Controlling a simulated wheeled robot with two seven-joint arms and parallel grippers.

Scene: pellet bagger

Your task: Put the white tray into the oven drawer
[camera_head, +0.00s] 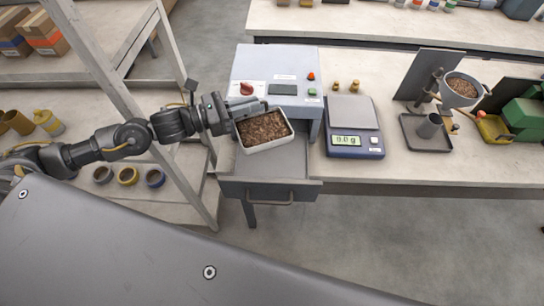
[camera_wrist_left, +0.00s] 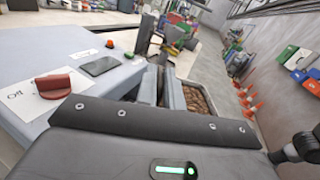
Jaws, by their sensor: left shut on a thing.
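The white tray (camera_head: 265,147), filled with brown pellets, is held by my left gripper (camera_head: 236,118) at its left edge. It is above the open oven drawer (camera_head: 262,168), and a gap to the drawer floor cannot be judged. In the left wrist view the tray's pellets (camera_wrist_left: 196,101) show just beyond the gripper fingers (camera_wrist_left: 168,92). The oven (camera_head: 276,77) is a grey-blue box with a red knob, a dark display and red and green buttons. Its drawer is pulled out toward me, with a handle at the front. My right gripper is not in view.
A scale (camera_head: 354,125) reading 0.0 g stands right of the oven. Further right are a hopper (camera_head: 461,91) with pellets and a grey tray (camera_head: 427,133). A slanted grey post (camera_head: 130,105) stands close to my left arm. Open floor lies in front of the bench.

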